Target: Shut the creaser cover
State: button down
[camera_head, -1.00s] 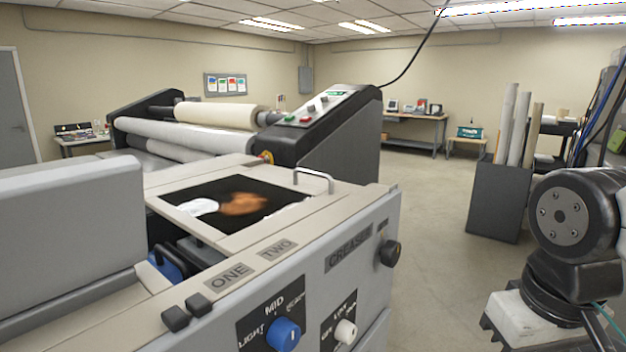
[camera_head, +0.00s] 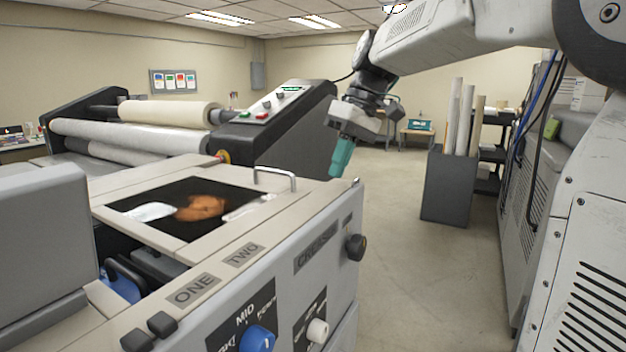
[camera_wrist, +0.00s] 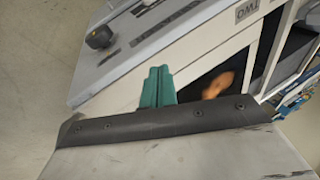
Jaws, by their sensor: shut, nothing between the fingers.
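The creaser (camera_head: 305,262) is the grey machine in front, with a dark knob on its side. Its flat cover (camera_head: 213,240) has a dark window with an orange and white picture showing in it. A metal bar handle (camera_head: 276,172) stands at its far right edge. A gap with a blue part (camera_head: 122,284) and dark insides shows between the cover and the grey housing at left. My gripper (camera_head: 341,160), with teal fingers, is shut and empty, right of the handle near the creaser's far corner. In the wrist view its fingers (camera_wrist: 157,84) appear beside the dark window.
A laminator with big rolls (camera_head: 140,137) stands behind the creaser. A dark bin (camera_head: 448,188) with tall tubes stands at right, near a large grey cabinet (camera_head: 580,250). Open floor (camera_head: 390,270) lies between them.

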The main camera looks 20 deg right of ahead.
aim_at(284, 202)
jog(key=w+d+n+y, duration=0.35)
jog(key=w+d, duration=0.65)
jog(key=w, duration=0.5)
jog(key=shift+h, duration=0.25)
jog(key=x, duration=0.9)
jog(key=shift+w+a+r, duration=0.15)
jog(key=shift+w+a, duration=0.05)
jog(key=shift+a, duration=0.05)
jog(key=s+a, duration=0.1)
jog(key=a, duration=0.1)
jog(key=shift+s+a+f, duration=0.2)
jog(key=shift+s+a, duration=0.15)
jog(key=shift+a, duration=0.05)
jog(key=shift+s+a, duration=0.3)
jog(key=shift+a, duration=0.05)
jog(key=shift+n, duration=0.25)
jog(key=s+a, duration=0.3)
jog(key=a, duration=0.2)
jog(key=s+a, duration=0.2)
jog(key=shift+s+a, duration=0.3)
jog(key=shift+a, duration=0.05)
jog(key=shift+s+a, duration=0.15)
jog(key=shift+a, duration=0.05)
jog(key=shift+f, duration=0.1)
